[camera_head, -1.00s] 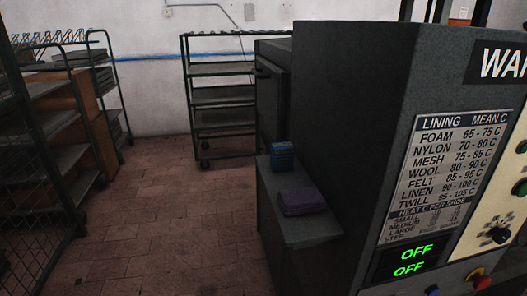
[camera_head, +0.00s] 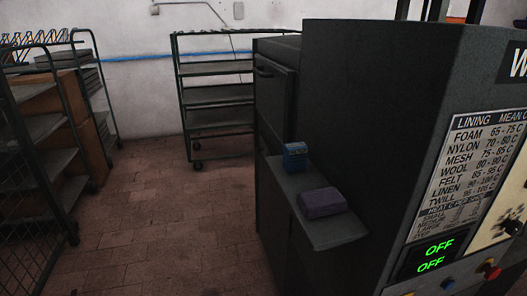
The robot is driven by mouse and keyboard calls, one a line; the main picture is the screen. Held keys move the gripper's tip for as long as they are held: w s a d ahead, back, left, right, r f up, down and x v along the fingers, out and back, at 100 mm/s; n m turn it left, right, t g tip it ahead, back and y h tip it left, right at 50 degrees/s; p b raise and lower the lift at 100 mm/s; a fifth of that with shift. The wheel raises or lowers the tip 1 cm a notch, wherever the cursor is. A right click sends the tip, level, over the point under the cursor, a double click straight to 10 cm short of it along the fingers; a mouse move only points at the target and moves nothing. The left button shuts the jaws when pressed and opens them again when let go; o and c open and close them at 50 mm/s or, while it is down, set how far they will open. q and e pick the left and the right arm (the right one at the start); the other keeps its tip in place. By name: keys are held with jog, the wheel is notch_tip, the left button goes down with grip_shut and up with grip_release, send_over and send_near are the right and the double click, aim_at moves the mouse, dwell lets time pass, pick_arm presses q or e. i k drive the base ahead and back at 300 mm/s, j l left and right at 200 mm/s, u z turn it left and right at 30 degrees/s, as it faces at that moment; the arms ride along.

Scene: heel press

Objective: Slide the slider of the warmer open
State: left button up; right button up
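The warmer (camera_head: 385,120) is a large dark grey cabinet filling the right side of the head view. Its front panel, at the far right, carries a lining temperature chart (camera_head: 470,165) and two green displays (camera_head: 435,255) that read OFF. The panel is cut off by the right edge of the picture. I cannot make out the slider in this view. Neither of my grippers shows.
A side shelf (camera_head: 345,236) on the cabinet holds a blue box (camera_head: 295,156) and a purple block (camera_head: 322,202). A shelf trolley (camera_head: 215,72) stands at the back wall. Racks (camera_head: 35,130) line the left. The tiled floor (camera_head: 165,215) between is clear.

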aim_at(264, 149)
jog(key=i+j+u, duration=0.95)
jog(key=i+j+z, duration=0.15)
jog(key=i, duration=0.35)
jog(key=i+j+z, duration=0.15)
jog(key=i, duration=0.4)
jog(key=i+z, duration=0.2)
jog(key=z, duration=0.2)
jog(key=i+z, duration=0.25)
jog(key=z, duration=0.15)
jog(key=i+j+z, duration=0.15)
jog(key=z, duration=0.25)
jog(key=i+z, duration=0.3)
jog(key=z, duration=0.15)
jog(key=i+j+z, duration=0.1)
jog(key=i+z, duration=0.3)
jog(key=i+j+z, duration=0.15)
jog(key=z, duration=0.3)
